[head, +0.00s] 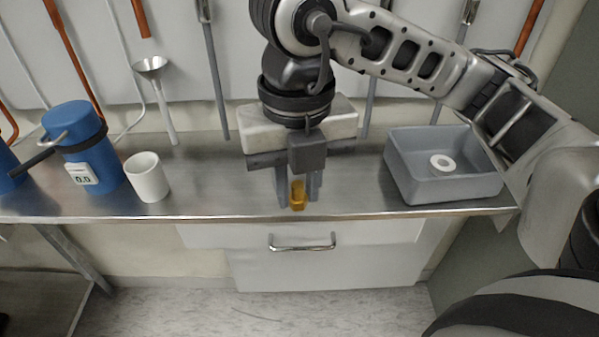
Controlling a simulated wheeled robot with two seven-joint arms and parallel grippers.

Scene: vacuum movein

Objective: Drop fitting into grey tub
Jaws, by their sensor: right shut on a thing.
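My right gripper (298,200) points down over the front part of the metal bench, near the middle of the picture. It is shut on a small brass-coloured fitting (298,196) that shows between its fingers. I cannot tell whether the fitting touches the bench top. The grey tub (447,190) stands on the bench to the right of the gripper, open at the top. A white ring (441,164) lies inside it. My left gripper is not in view.
A white cup (148,179) and a blue canister (84,150) with a display stand at left on the bench (215,190). A pale block (345,118) is behind my gripper. Tools hang along the back wall. A drawer (315,262) is below.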

